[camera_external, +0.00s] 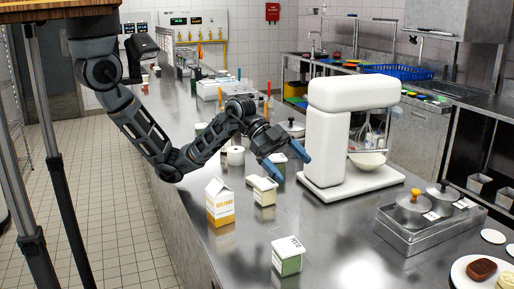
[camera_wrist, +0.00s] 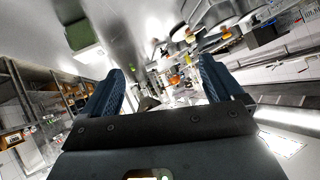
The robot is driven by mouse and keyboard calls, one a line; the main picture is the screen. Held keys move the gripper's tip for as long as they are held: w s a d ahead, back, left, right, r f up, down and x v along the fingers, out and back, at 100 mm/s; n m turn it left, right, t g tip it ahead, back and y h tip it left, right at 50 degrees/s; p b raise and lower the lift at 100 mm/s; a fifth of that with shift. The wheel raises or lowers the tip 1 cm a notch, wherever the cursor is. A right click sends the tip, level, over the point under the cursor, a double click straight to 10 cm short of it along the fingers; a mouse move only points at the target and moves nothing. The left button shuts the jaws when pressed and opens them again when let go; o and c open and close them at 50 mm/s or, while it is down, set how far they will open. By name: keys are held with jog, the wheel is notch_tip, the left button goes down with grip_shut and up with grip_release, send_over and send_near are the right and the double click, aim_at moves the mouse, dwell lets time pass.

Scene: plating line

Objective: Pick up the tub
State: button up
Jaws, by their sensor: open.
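Several white tubs with lids stand on the steel counter in the external view. One tub (camera_external: 264,191) with a pale lid stands in front of my gripper, beside a carton. A tub with green sides (camera_external: 288,257) stands nearer the camera, its lid marked with dark letters. I cannot tell which one is meant. My gripper (camera_external: 291,165) is open and empty above the counter, its blue fingers spread. In the wrist view the gripper (camera_wrist: 163,82) has nothing between its fingers; a green and white tub (camera_wrist: 84,38) shows at upper left.
A white carton (camera_external: 220,203) with a yellow label stands left of the near tubs. A large white mixer (camera_external: 328,140) stands close to the right of my gripper. A steel holder with lidded pots (camera_external: 425,235) and a plate of food (camera_external: 457,275) lie at right.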

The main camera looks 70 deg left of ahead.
aim_at(265, 182)
jog(key=a+f+g+y+b, duration=0.1)
jog(key=a+f, duration=0.1)
jog(key=a, duration=0.3)
jog(key=a+f+g+y+b, duration=0.1)
jog(key=a+f+g+y, duration=0.1)
jog(key=a, duration=0.3)
jog(key=a+f+g+y+b, duration=0.1)
jog(key=a+f+y, duration=0.1)
jog(key=a, duration=0.3)
jog(key=shift+a+f+g, duration=0.15)
jog(key=shift+f+g, duration=0.15)
jog(key=shift+f, duration=0.35)
jog(key=shift+s+f+y, duration=0.1)
jog(key=shift+f+y, duration=0.15)
jog(key=shift+y, duration=0.05)
jog(key=x, duration=0.7)
jog(key=shift+s+f+p, duration=0.1)
jog(key=shift+s+p, duration=0.15)
jog(key=shift+p, duration=0.05)
jog(key=shift+c, duration=0.2)
jog(key=c, duration=1.1)
jog(key=shift+c, duration=0.2)
